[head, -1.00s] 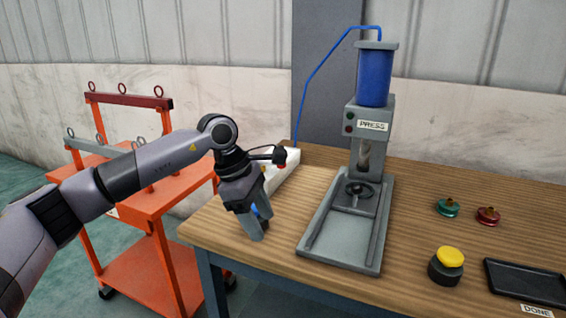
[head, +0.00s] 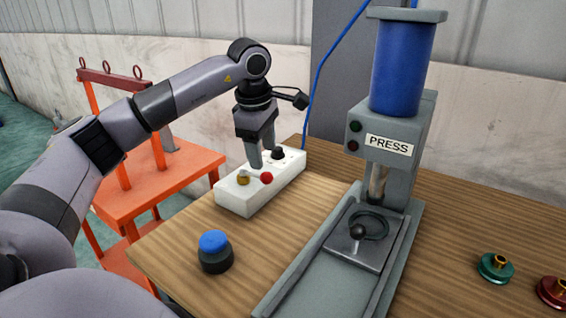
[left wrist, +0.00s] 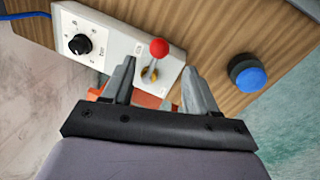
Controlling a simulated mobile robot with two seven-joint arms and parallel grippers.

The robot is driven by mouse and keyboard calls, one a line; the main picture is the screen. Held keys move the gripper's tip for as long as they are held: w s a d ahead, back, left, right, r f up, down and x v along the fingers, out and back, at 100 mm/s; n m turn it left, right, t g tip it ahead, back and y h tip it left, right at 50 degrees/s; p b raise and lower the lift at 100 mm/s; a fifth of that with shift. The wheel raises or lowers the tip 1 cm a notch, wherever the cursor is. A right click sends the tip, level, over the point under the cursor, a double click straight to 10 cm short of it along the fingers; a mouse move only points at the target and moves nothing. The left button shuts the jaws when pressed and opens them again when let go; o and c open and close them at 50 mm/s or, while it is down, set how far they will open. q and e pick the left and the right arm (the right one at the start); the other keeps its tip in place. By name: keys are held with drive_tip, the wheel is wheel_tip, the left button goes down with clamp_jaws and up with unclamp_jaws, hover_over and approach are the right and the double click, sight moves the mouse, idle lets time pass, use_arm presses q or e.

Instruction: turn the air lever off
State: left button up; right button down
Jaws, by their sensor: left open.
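The air lever (head: 267,177) has a red ball knob and a brass pivot on top of a white box (head: 234,200) at the table's left edge. Its red ball also shows in the left wrist view (left wrist: 159,48), leaning away from the pivot. My left gripper (head: 262,165) points down over the white box, close to the lever. In the left wrist view my left gripper (left wrist: 157,82) has its fingers apart, with the lever's pivot appearing between them. I cannot tell whether a finger touches the lever. My right gripper is out of view.
A black dial (head: 278,153) sits on the same box. A blue button (head: 214,252) stands in front of it. The grey press (head: 385,140) stands to the right, with a blue hose behind. An orange cart (head: 170,185) is left of the table (head: 190,275).

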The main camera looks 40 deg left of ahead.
sight(266, 173)
use_arm(q)
drive_tip(key=shift+w+f, duration=0.2)
drive_tip(key=f, duration=0.4)
drive_tip(key=w+f, duration=0.1)
drive_tip(key=f, duration=0.1)
drive_tip(key=shift+a+f, duration=0.2)
drive_tip(key=shift+f, duration=0.1)
drive_tip(key=shift+c, duration=0.3)
clamp_jaws()
